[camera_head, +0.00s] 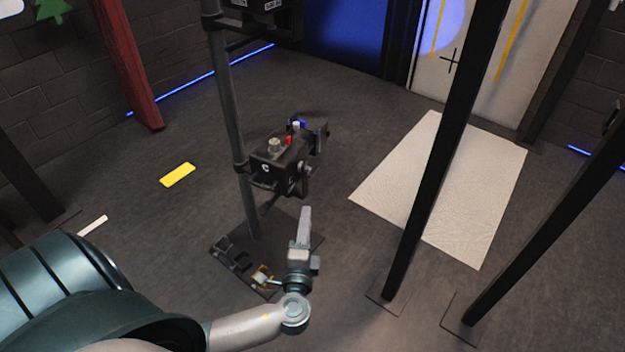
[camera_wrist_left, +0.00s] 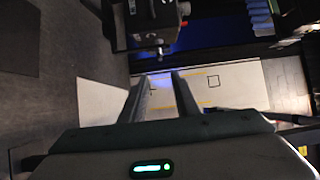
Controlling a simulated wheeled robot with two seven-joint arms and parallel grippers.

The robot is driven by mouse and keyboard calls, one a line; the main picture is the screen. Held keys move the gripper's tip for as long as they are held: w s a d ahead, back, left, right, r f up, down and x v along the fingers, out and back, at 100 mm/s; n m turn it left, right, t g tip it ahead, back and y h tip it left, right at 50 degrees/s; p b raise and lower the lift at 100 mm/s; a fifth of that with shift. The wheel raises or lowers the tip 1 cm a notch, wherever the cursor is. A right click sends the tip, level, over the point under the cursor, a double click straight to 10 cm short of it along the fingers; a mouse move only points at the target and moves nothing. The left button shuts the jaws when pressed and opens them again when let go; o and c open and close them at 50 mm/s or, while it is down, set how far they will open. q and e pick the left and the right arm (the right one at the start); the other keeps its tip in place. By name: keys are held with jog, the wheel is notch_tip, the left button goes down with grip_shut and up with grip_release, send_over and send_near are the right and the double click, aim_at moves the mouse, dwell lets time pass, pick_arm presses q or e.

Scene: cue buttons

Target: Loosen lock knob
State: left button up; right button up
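A black control box (camera_head: 277,172) is mounted on an upright pole. A small grey knob (camera_head: 306,169) sticks out of its right side; it looks like the lock knob. In the left wrist view the box (camera_wrist_left: 150,18) is at the top, with a knob (camera_wrist_left: 160,47) on its lower side, just beyond the fingertips. A larger pale knob (camera_head: 274,146) and a red button (camera_head: 289,140) sit on top of the box. My left gripper (camera_head: 306,210) is below and near the side knob, apart from it. Its fingers (camera_wrist_left: 159,74) are spread with nothing between them. My right gripper is not in view.
The pole (camera_head: 230,120) stands on a dark base plate (camera_head: 313,243). A blue button (camera_head: 301,124) is behind the box. Dark slanted posts (camera_head: 436,180) stand to the right. A pale mat (camera_head: 470,190) lies on the floor. The floor between box and mat is clear.

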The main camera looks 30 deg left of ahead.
aim_at(313, 174)
pick_arm(q)
jog(key=shift+w, duration=0.1)
jog(key=x, duration=1.7)
jog(key=shift+w+a, duration=0.1)
grip_shut()
